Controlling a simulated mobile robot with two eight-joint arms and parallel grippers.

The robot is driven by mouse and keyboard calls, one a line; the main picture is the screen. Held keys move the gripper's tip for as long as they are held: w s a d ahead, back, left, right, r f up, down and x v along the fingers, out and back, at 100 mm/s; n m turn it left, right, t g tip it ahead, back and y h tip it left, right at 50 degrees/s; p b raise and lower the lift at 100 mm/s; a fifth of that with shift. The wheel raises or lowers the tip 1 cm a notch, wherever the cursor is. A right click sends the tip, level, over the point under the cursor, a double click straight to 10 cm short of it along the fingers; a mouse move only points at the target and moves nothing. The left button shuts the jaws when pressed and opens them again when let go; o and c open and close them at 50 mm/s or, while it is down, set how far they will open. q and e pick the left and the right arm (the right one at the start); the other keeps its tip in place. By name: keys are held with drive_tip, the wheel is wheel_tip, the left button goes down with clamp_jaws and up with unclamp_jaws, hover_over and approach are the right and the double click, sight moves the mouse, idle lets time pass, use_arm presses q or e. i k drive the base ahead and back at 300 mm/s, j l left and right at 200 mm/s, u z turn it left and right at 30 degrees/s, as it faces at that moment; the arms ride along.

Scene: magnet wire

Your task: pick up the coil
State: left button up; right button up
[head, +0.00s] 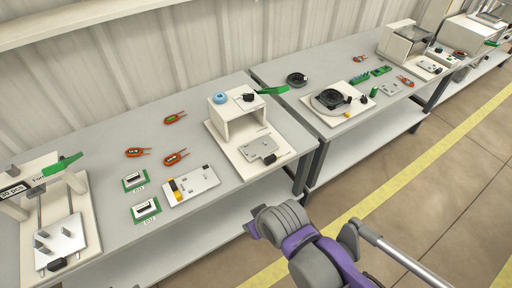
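Two dark ring-shaped things that look like wire coils are on the right bench. The larger black coil (331,97) lies flat on a white board (327,121). A smaller black coil (297,79) lies on the bare bench behind it, to its left. A small light-blue ring (220,97) sits on top of a white box-shaped stand on the left bench. I cannot tell which ring is the coil meant. Grey and purple links of my arm show at the bottom centre, in front of the benches and apart from the coils. Neither gripper's fingers show.
A narrow gap separates the benches. Green parts (360,77) lie right of the larger coil. The floor (440,190) in front is clear.

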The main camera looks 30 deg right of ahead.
sight(170, 161)
drive_tip(key=i+l+u, duration=0.25)
drive_tip(key=i, duration=0.3)
drive_tip(key=i+l+u, duration=0.3)
drive_tip(key=i+l, duration=0.1)
drive_tip(key=i, duration=0.1)
